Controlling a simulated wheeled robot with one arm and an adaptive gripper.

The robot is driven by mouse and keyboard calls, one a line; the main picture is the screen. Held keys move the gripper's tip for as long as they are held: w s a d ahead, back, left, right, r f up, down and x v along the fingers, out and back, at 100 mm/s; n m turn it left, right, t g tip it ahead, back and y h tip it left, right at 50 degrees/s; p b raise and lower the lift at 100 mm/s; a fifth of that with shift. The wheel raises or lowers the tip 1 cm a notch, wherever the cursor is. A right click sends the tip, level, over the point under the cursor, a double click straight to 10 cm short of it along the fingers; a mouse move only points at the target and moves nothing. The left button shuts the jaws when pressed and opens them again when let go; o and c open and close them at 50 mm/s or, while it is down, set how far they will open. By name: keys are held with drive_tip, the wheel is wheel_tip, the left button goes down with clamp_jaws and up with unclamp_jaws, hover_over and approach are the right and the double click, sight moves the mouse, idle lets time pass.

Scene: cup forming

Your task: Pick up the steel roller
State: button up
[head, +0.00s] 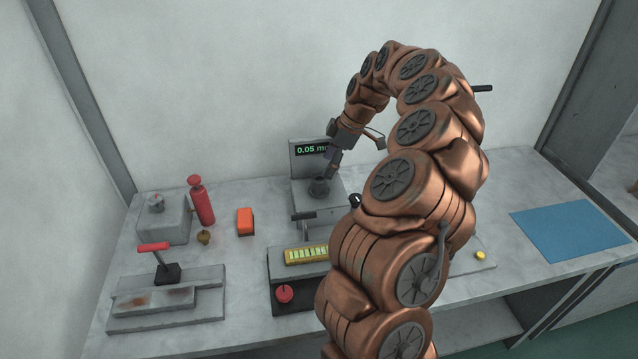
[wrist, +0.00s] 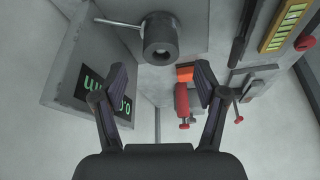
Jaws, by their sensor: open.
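My gripper (head: 332,170) is over the gauge stand at the back of the bench. In the wrist view my gripper (wrist: 161,78) is open, with nothing between its fingers. A dark grey metal cylinder with a round hole in its end (wrist: 160,38) stands beyond the fingertips, apart from them. The same cylinder (head: 319,188) shows below my gripper in the head view, on the gauge stand. It may be the steel roller, but I cannot tell for sure. The gauge display (head: 311,150) reads 0.05, and its unit is partly hidden.
A red-handled press (head: 165,300) is at front left. A yellow level strip (head: 306,254) lies front centre. A blue mat (head: 570,231) lies at right.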

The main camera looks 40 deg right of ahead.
sight(318, 180)
drive_tip(key=p+x, duration=0.1)
drive_tip(key=x, duration=0.1)
drive_tip(key=p+x, duration=0.1)
drive_tip(key=x, duration=0.2)
drive_tip(key=shift+w+a+f+p, duration=0.15)
drive_tip(key=shift+a+f+p, duration=0.05)
drive_tip(key=shift+a+p, duration=0.15)
drive_tip(key=shift+w+f, duration=0.1)
drive_tip(key=shift+f, duration=0.25)
clamp_jaws()
drive_tip(key=shift+r, duration=0.15)
